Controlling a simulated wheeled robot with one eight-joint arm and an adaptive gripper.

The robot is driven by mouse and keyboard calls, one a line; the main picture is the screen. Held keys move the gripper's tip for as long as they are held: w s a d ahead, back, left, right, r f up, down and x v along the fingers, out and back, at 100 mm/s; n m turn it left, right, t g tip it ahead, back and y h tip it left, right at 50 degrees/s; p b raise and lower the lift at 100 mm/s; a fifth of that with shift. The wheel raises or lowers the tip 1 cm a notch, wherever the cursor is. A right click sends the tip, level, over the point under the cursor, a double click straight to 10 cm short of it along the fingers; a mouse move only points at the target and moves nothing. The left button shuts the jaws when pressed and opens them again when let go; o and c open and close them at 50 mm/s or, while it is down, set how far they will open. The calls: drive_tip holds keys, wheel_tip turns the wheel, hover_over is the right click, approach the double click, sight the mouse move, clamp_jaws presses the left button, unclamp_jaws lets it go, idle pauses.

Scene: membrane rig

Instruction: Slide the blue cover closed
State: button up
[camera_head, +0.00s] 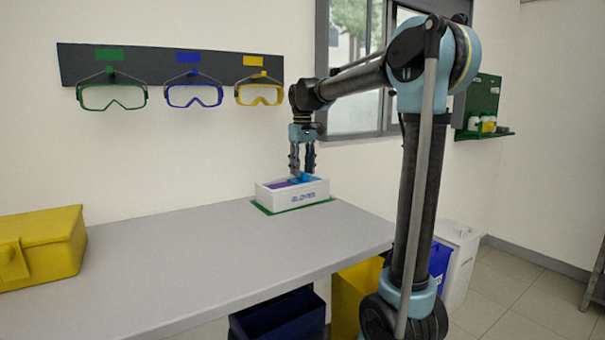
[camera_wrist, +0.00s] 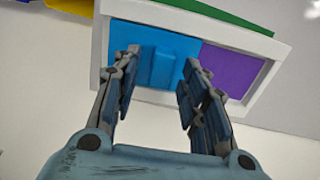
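The blue cover (camera_wrist: 135,45) covers one part of the top of a white glove box (camera_head: 293,198). A purple area (camera_wrist: 226,68) shows beside it in the open part of the box. The cover has a raised blue grip block (camera_wrist: 163,67). In the head view the blue cover (camera_head: 306,177) is on the right of the box top, partly hidden by my fingers. My gripper (camera_wrist: 162,58) points down over the cover, fingers apart, one on each side of the block. Gaps show between the fingers and the block in the wrist view. The gripper also shows in the head view (camera_head: 302,172).
The box stands on a green mat (camera_head: 262,209) at the back of the grey table (camera_head: 200,250). A yellow case (camera_head: 45,247) sits at the table's left. Goggles (camera_head: 194,95) hang on the wall behind. The table between case and box is clear.

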drive_tip(key=shift+f, duration=0.7)
drive_tip(key=shift+c, duration=0.6)
clamp_jaws()
drive_tip(key=s+a, duration=0.4)
drive_tip(key=a, duration=0.1)
drive_tip(key=s+a, duration=0.2)
drive_tip(key=a, duration=0.1)
drive_tip(key=shift+s+a, duration=0.15)
drive_tip(key=shift+a, duration=0.1)
drive_tip(key=shift+o, duration=0.6)
unclamp_jaws()
drive_tip(key=shift+d, duration=0.1)
